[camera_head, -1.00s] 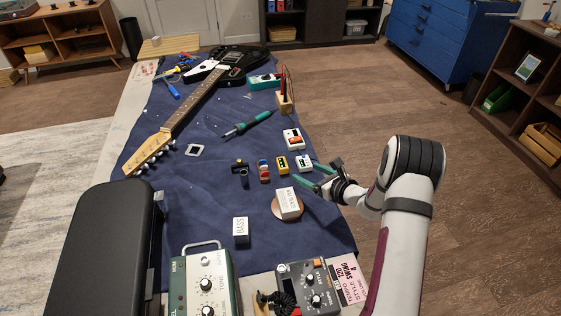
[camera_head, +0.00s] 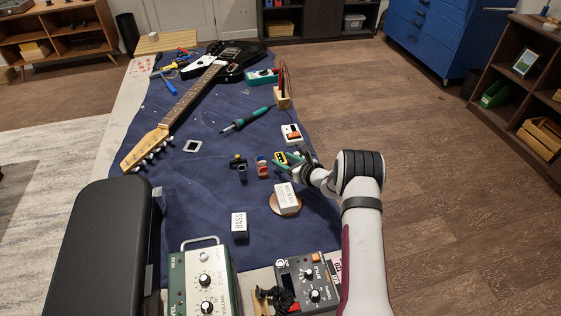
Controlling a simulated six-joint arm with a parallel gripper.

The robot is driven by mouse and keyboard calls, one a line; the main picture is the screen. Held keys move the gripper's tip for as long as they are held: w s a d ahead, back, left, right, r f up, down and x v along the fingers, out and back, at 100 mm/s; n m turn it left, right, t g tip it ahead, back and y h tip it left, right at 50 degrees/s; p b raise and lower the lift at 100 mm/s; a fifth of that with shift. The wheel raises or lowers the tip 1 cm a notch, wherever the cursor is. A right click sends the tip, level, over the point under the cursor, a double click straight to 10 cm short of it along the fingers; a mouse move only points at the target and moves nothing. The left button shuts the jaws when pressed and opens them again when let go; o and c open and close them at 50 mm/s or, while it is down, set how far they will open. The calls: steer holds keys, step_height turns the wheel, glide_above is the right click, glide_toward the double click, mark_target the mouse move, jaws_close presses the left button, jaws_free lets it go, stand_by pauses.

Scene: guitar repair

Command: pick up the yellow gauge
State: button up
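The yellow gauge (camera_head: 280,158) is a small yellow block on the blue cloth, in the middle of the table near its right side. Contact cannot be made out. The gripper covers part of the gauge's right and near sides.
A red and blue block (camera_head: 262,166) stands close to the left of the gauge, with dark small parts (camera_head: 240,168) beyond it. A white and orange block (camera_head: 292,134) lies behind. A white box (camera_head: 287,198) on a round disc is in front.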

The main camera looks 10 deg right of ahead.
jaws_close()
steer(key=shift+r, duration=0.1)
